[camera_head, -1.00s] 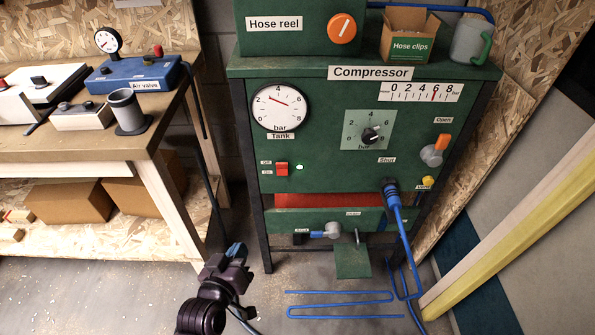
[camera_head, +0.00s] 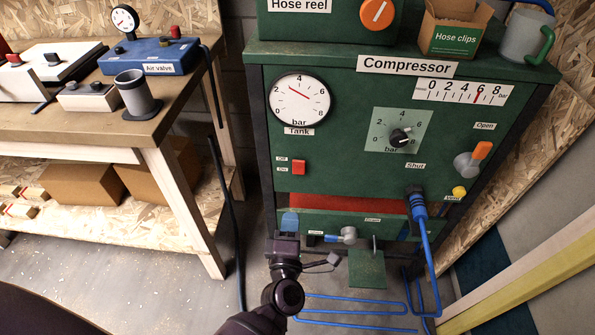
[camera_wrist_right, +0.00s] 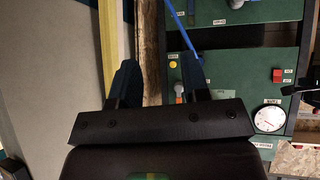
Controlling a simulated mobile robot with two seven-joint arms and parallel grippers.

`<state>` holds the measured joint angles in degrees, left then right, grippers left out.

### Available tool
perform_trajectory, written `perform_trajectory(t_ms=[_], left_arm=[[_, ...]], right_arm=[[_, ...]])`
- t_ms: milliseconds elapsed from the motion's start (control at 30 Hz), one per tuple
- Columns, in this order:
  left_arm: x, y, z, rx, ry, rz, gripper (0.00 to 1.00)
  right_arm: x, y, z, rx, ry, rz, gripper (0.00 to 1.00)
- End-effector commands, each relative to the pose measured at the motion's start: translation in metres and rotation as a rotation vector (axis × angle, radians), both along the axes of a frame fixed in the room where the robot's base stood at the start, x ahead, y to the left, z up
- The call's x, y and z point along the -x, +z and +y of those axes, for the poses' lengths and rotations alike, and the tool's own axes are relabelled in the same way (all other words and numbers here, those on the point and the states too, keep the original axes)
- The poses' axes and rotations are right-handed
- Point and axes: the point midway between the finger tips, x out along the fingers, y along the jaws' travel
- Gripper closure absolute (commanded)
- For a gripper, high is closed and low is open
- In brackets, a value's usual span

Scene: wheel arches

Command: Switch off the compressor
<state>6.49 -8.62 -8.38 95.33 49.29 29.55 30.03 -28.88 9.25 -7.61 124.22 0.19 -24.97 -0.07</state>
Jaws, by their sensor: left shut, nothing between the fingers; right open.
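The green compressor (camera_head: 345,165) stands at centre right in the head view. Its red switch (camera_head: 299,167), labelled Off above and On below, is on the front panel's left side; no lit lamp shows beside it. The Tank gauge (camera_head: 299,98) needle points between 2 and 4. My left gripper (camera_head: 289,222) is shut and empty, just below the switch and apart from it in the picture. In the right wrist view, the picture is upside down and the switch (camera_wrist_right: 277,75) shows at right. My right gripper (camera_wrist_right: 160,82) is open and empty.
A regulator knob (camera_head: 400,137), an orange-handled valve (camera_head: 470,162) and a plugged-in blue hose (camera_head: 424,240) are on the compressor's right. A small valve (camera_head: 347,235) sits low on the front. The workbench (camera_head: 120,135) stands at left, with floor between it and the compressor.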

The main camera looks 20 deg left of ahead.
Motion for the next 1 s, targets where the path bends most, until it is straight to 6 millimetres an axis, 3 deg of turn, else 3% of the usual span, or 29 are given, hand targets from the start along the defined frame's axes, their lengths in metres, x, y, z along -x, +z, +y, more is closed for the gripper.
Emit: perform_trajectory(t_ms=[233, 367, 1000], left_arm=[[-0.004, 0.000, 0.001, -0.002, -0.002, 0.001, 1.00], [-0.016, 0.002, 0.004, -0.002, -0.002, 0.000, 1.00], [-0.114, 0.013, 0.032, -0.005, -0.002, 0.002, 1.00]], right_arm=[[0.006, -0.002, 0.000, -0.001, -0.002, 0.011, 0.57], [0.007, -0.004, 0.000, 0.000, -0.003, 0.015, 0.57], [0.000, -0.008, 0.001, -0.002, 0.002, 0.009, 0.57]])
